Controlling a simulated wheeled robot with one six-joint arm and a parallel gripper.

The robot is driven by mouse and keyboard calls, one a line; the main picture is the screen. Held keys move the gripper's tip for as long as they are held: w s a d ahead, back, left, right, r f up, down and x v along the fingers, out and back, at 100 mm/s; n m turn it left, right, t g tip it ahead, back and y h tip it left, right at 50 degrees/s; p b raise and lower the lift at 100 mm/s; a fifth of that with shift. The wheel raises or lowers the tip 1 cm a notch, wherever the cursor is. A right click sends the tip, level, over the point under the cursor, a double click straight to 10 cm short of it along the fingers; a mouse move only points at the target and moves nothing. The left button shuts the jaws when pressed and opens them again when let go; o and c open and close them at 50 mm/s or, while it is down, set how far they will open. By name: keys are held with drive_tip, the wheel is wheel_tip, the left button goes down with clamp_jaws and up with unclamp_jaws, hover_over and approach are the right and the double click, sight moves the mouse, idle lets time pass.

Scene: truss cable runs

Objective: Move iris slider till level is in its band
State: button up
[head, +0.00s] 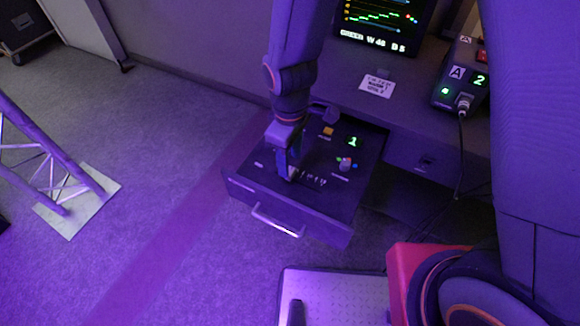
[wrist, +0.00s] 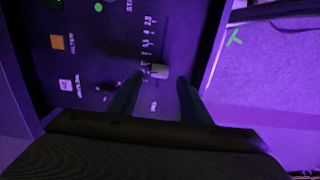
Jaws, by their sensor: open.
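The control panel (head: 262,183) lies in an open drawer below the desk. A pale slider cap (wrist: 159,71) sits beside a printed scale (wrist: 147,38) in the wrist view; it looks like the iris slider, but its label is too small to read. In the head view the cap (head: 293,174) shows at the fingertips. My gripper (wrist: 158,85) is open, with one finger on each side of the cap, and I see a gap on both sides. The monitor (head: 383,22) shows coloured traces and "W 46 B 5"; its top is cut off, and I cannot tell a band.
A green "1" display (head: 352,141), an orange button (head: 328,131) and a knob (head: 345,163) are on the panel near my arm. The drawer handle (head: 277,221) faces the floor. A box marked A and 2 (head: 461,75) with a hanging cable stands on the desk.

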sight(290, 171)
drive_tip(key=shift+f, duration=2.4)
clamp_jaws()
